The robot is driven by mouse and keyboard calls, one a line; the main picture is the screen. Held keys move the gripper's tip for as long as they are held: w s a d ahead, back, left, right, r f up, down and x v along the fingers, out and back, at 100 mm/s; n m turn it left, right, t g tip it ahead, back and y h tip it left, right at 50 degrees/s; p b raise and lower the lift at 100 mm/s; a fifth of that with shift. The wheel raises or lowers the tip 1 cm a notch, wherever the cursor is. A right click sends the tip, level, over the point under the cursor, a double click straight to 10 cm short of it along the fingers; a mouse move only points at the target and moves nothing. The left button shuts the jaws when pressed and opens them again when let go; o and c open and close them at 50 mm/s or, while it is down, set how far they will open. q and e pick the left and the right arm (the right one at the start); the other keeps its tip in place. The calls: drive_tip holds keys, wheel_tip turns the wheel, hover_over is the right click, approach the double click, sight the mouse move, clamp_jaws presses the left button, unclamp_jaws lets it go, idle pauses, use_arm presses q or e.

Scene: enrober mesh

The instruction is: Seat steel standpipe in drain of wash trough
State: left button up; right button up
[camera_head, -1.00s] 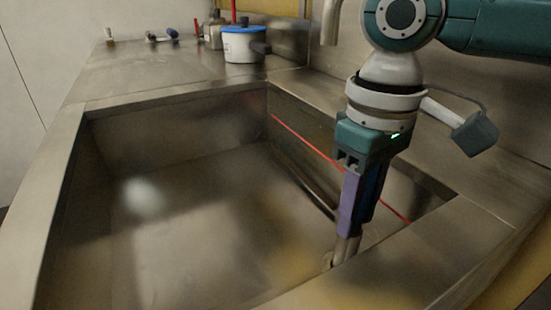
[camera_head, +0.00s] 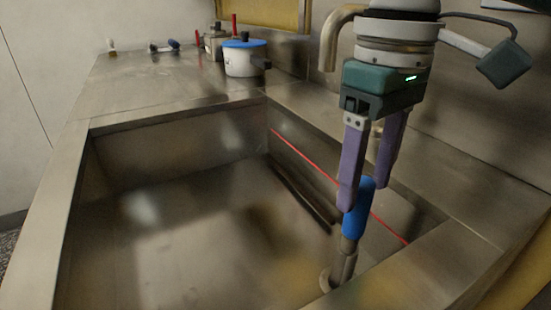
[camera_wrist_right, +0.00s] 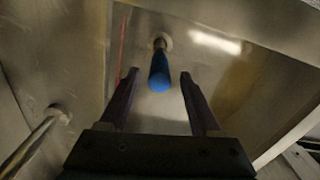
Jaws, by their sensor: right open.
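The steel standpipe (camera_head: 348,252) with a blue upper sleeve (camera_head: 357,212) stands nearly upright in the trough's near right corner. Its foot meets the round drain (camera_head: 326,282); how deep it sits there cannot be told. My right gripper (camera_head: 366,194) is open, its purple fingers apart at the sleeve's top. In the right wrist view the sleeve (camera_wrist_right: 160,74) shows between the open fingertips (camera_wrist_right: 159,78), with a gap on both sides, and the drain (camera_wrist_right: 162,43) lies beyond. The wash trough (camera_head: 105,118) is steel. My left gripper is not in view.
A red line (camera_head: 310,160) runs along the trough's right wall. A bent spout (camera_head: 329,45) hangs behind, left of my right wrist. A white pot with a blue lid (camera_head: 244,58) and small items stand on the back counter. The trough floor's left side is clear.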

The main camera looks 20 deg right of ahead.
drive_tip(key=shift+r+p, duration=0.35)
drive_tip(key=shift+r, duration=1.65)
drive_tip(key=shift+a, duration=0.1)
